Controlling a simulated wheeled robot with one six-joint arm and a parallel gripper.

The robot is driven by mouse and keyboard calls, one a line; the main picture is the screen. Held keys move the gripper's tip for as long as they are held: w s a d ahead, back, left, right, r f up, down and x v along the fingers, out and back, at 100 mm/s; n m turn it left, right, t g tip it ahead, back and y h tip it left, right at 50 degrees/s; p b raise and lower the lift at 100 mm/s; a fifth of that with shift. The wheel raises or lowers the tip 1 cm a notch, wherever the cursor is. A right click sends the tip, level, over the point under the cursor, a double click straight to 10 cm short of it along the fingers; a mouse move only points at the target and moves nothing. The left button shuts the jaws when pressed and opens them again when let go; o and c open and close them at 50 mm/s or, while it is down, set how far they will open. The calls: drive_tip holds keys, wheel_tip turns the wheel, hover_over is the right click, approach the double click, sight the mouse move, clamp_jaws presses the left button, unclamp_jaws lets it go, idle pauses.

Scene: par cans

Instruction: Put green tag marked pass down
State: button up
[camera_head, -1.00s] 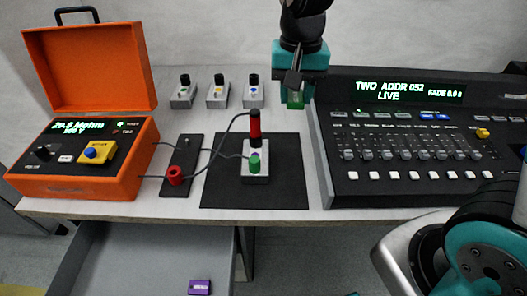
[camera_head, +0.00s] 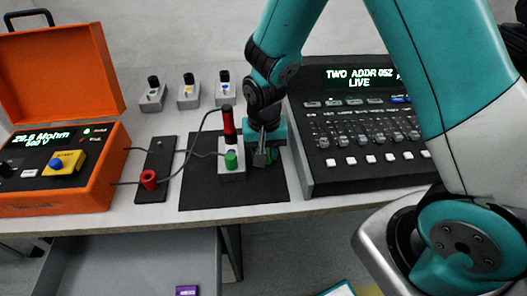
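My gripper (camera_head: 262,156) points down just above or at the black mat (camera_head: 205,196), right beside the small grey block with a green cap (camera_head: 231,160) and a red-and-black probe (camera_head: 228,124) on it. A small dark green patch (camera_head: 275,155) shows at the fingers. It may be the green tag, but its lettering cannot be read. The fingers are small and dark, so whether they are shut on it or apart cannot be told. Whether the patch touches the mat is also unclear.
An orange tester case (camera_head: 75,198) stands left, its leads running to the red terminal (camera_head: 149,179) and probe. A lighting console (camera_head: 350,150) stands close right. Several small switch blocks (camera_head: 188,97) stand behind. An open drawer (camera_head: 120,262) below holds a purple tag (camera_head: 187,291).

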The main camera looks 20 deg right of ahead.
drive_tip(key=shift+f, duration=0.1)
drive_tip(key=shift+f, duration=0.15)
drive_tip(key=o, duration=0.9)
wheel_tip(320, 180, up, 12)
drive_tip(key=s+a+r+n+y, duration=0.1)
drive_tip(key=s+r+n, duration=0.2)
drive_tip(key=s, duration=0.3)
drive_tip(key=s+a+r+n+y, duration=0.1)
drive_tip(key=s+a+r+n, duration=0.1)
drive_tip(key=s+r+n, duration=0.2)
drive_tip(key=s+a+r+n+y, duration=0.1)
drive_tip(key=s+r+n+y, duration=0.1)
drive_tip(key=s+r, duration=0.3)
drive_tip(key=shift+s+a+n+p, duration=0.2)
drive_tip(key=shift+s+n, duration=0.25)
drive_tip(key=shift+s, duration=0.45)
drive_tip(key=shift+s+a+n+p, duration=0.15)
drive_tip(key=shift+s+n, duration=0.3)
drive_tip(key=shift+s, duration=0.4)
